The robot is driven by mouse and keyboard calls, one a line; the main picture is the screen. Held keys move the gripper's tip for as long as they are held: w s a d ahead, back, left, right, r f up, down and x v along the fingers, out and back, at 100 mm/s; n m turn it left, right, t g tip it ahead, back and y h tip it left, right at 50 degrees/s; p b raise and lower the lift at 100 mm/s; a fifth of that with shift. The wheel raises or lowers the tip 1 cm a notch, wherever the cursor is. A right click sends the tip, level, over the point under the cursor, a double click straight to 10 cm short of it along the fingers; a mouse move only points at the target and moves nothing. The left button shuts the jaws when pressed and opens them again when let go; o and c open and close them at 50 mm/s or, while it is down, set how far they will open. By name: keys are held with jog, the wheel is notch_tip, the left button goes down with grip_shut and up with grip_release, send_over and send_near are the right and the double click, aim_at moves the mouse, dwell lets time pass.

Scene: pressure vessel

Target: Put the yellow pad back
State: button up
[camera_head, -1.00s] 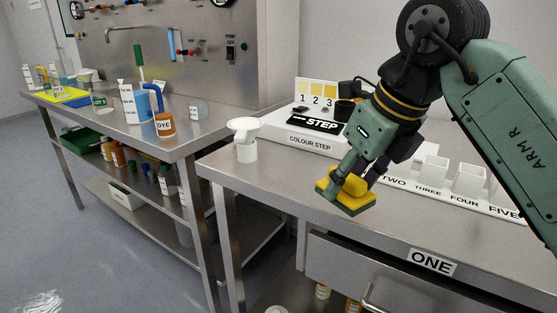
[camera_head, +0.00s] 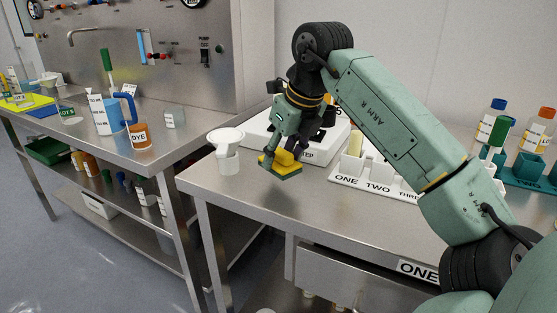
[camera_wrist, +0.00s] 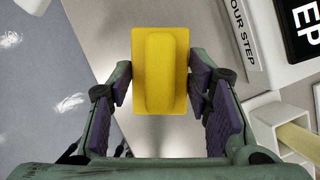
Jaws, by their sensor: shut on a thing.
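The yellow pad (camera_head: 287,158), with a green underside, is in my gripper (camera_head: 284,152), above the front-left part of the right steel table (camera_head: 235,195) in the head view. In the wrist view the yellow pad (camera_wrist: 161,70) is upright in the picture between the two dark finger pads of my gripper (camera_wrist: 160,85). Its raised yellow grip strip faces the camera. My gripper is shut on it. The pad's far side is hidden.
The white colour step box (camera_head: 325,150) is behind my gripper. A white numbered rack (camera_head: 375,180) stands to the right. The left bench (camera_head: 100,145) holds a dye bottle (camera_head: 139,136) and blue jug. A gap separates the tables.

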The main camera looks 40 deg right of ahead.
aim_at(279, 164)
jog(key=shift+w+d, duration=0.15)
jog(key=shift+w, duration=0.4)
jog(key=shift+w+f+p, duration=0.2)
jog(key=shift+f+p, duration=0.2)
jog(key=shift+f, duration=1.6)
jog(key=o, duration=1.1)
jog(key=shift+r+p, duration=0.3)
jog(key=b+v, duration=0.1)
jog(key=v, duration=1)
jog(key=shift+s+r, duration=0.15)
jog(key=shift+r, duration=0.2)
